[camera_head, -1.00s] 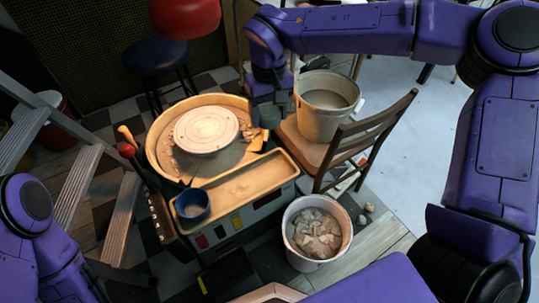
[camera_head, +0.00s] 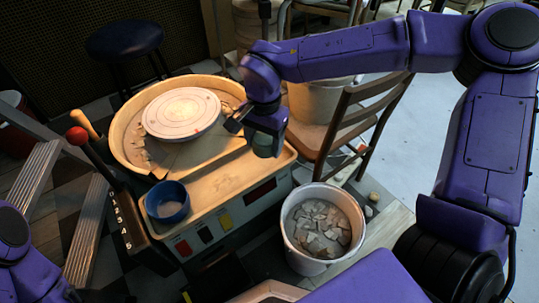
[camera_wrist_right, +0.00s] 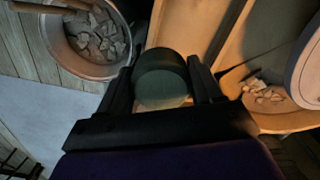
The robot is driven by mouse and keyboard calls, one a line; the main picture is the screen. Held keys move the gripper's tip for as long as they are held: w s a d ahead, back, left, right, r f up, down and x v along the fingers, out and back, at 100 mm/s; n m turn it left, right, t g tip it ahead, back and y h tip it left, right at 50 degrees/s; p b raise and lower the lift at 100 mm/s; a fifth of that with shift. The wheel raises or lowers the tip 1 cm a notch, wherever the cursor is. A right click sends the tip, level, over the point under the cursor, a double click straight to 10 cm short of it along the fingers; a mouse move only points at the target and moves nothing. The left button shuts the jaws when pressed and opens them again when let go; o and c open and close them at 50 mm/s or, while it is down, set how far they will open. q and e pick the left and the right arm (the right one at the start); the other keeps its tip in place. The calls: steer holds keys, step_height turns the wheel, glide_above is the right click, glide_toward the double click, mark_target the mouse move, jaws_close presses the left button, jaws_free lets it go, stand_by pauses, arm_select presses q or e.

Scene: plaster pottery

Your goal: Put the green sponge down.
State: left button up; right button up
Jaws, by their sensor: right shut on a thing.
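The green sponge (camera_head: 267,147) is a dark green, rounded block. It also shows in the right wrist view (camera_wrist_right: 161,82), between the two black fingers. My right gripper (camera_head: 264,130) is shut on it and holds it with its free end pointing down, over the right end of the wheel's tan tray (camera_head: 225,176). I cannot tell whether the sponge touches the tray. My left gripper is out of view; only part of my left arm shows at the lower left.
The pottery wheel's pale disc (camera_head: 182,113) lies left of the sponge. A blue cup (camera_head: 167,203) stands on the tray's left end. A white bucket of shards (camera_head: 322,229) is on the floor, lower right. A wooden chair (camera_head: 350,120) stands behind, with a bucket (camera_head: 316,101) on it.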

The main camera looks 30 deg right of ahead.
steer(key=w+d+f+b, duration=0.1)
steer(key=f, duration=0.1)
steer(key=w+d+f+b, duration=0.1)
steer(key=w+f, duration=0.1)
steer(key=w+d+f+b, duration=0.1)
steer(key=shift+w+d+f, duration=0.15)
steer(key=shift+d+f, duration=0.1)
steer(key=shift+f, duration=0.15)
steer(key=f, duration=0.1)
steer(key=f+b, duration=0.2)
steer(key=shift+w+d+f, duration=0.3)
steer(key=shift+w+f, duration=0.05)
steer(key=shift+f, duration=0.15)
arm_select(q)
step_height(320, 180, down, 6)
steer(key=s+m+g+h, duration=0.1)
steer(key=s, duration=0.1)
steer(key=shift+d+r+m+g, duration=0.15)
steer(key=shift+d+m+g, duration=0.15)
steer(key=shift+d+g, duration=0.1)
arm_select(e)
steer(key=o, duration=0.9)
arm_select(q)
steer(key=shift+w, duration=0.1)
